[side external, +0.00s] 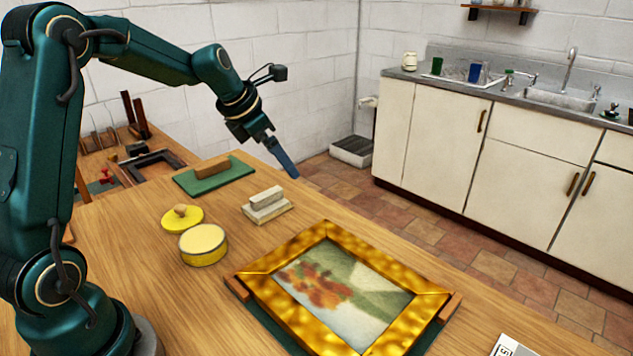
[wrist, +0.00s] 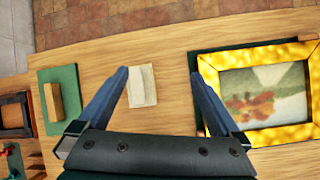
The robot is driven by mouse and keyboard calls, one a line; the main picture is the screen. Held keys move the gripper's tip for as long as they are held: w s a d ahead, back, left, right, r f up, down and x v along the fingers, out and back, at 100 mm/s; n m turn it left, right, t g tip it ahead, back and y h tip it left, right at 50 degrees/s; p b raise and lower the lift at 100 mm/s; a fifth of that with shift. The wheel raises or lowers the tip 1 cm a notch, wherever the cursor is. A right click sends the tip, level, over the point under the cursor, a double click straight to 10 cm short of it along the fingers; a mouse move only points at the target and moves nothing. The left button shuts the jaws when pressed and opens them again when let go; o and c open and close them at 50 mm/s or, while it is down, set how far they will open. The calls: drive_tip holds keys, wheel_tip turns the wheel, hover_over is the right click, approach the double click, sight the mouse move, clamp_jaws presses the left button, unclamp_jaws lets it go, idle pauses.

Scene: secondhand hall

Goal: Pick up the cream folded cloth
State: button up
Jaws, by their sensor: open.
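The cream folded cloth (side external: 268,212) lies on the wooden table, with a paler block-like layer on top. In the wrist view the cloth (wrist: 145,92) shows between my fingertips, closer to the left one. My gripper (side external: 285,163) is open and empty, raised above the table and tilted downward. The wrist view shows both blue fingers of my gripper (wrist: 158,77) spread apart. In the side view the fingertips are up and to the right of the cloth, apart from it.
A gold-framed painting (side external: 408,290) lies to the right of the cloth. A yellow tin (side external: 203,254) and its knobbed lid (side external: 168,222) stand to the left. A brown block sits on a green mat (side external: 190,184) behind. Bare table (side external: 130,260) surrounds the cloth.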

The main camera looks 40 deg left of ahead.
sight(265, 194)
drive_tip(key=a+f+n, duration=0.1)
drive_tip(key=a+f, duration=0.1)
drive_tip(key=f, duration=0.1)
drive_tip(key=a+f+n+g, duration=0.1)
drive_tip(key=a+f, duration=0.1)
drive_tip(key=f, duration=0.1)
drive_tip(key=s+a+f+n, duration=0.1)
drive_tip(key=a+f, duration=0.1)
drive_tip(key=f, duration=0.1)
drive_tip(key=shift+s+a+g, duration=0.1)
drive_tip(key=shift+a+g, duration=0.05)
drive_tip(key=shift+g, duration=0.25)
drive_tip(key=shift+x, duration=2.35)
drive_tip(key=c, duration=1.3)
drive_tip(key=shift+o, duration=0.2)
drive_tip(key=shift+r, duration=0.1)
drive_tip(key=shift+r, duration=0.1)
